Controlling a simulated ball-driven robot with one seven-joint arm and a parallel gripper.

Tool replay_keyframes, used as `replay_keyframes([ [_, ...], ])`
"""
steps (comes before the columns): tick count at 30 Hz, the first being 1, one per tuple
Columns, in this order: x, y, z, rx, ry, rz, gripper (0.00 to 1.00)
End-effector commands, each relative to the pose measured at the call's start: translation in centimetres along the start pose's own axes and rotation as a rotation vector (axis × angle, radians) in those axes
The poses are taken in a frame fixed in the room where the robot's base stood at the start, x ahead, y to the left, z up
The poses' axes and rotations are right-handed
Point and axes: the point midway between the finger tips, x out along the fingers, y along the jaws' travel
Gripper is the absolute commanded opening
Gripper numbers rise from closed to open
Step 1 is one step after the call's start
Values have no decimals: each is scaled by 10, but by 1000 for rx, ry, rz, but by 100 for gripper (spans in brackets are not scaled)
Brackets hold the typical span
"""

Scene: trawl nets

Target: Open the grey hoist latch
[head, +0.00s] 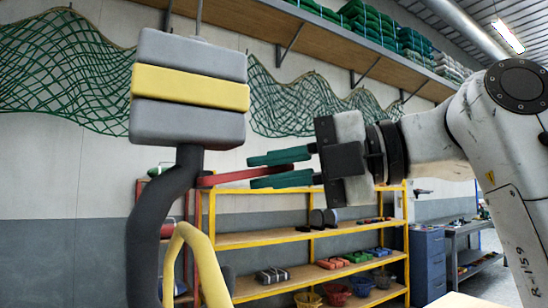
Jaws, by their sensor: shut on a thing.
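The hoist block (188,65), grey with a yellow band, hangs at the left of the head view. A dark curved hook (150,225) comes down from its underside. A thin red bar (222,178), which looks like the latch, runs from the hook's neck to the right and slightly up. I see no separate grey latch. My gripper (252,172) comes in from the right with one green finger above the bar and one below. It is shut on the red bar near its outer end, which the fingers partly hide.
A yellow loop (208,268) stands beside the hook at the bottom. Behind it is a yellow-framed shelf rack (290,240) with bins and small goods. Green nets (65,70) hang on the wall. A blue drawer cabinet (427,262) stands at right.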

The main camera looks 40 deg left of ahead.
Motion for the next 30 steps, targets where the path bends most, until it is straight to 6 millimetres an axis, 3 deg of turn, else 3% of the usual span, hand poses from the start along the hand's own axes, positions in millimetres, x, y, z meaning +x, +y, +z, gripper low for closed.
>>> replay_keyframes([
  [6,0,9,0,-67,-1,-68,0],
  [25,1,9,-1,-101,0,-102,0],
  [26,1,9,-1,-101,0,-102,16],
  [30,1,9,-1,-100,0,-102,21],
])
